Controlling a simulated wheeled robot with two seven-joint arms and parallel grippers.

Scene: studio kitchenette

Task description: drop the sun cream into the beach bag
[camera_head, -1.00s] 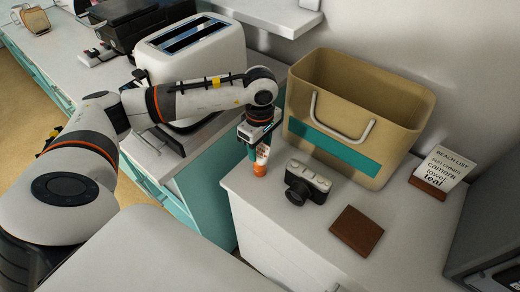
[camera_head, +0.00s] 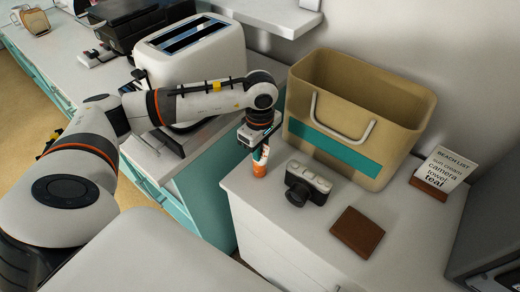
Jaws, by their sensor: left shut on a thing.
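The sun cream (camera_head: 260,168) is a small white tube with an orange cap at its lower end, near the left edge of the white cabinet top. My left gripper (camera_head: 261,152) is shut on the sun cream from above and partly hides it. I cannot tell whether the cap touches the surface. The beach bag (camera_head: 405,105) is a large tan, open-topped bag with a teal band and a pale handle. It stands behind and to the right of my left gripper. My right gripper is not in view.
A camera (camera_head: 308,183) lies just right of the sun cream, with a brown wallet (camera_head: 357,232) in front. A beach list card (camera_head: 443,170) stands at the right. A shelf (camera_head: 270,14) hangs above.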

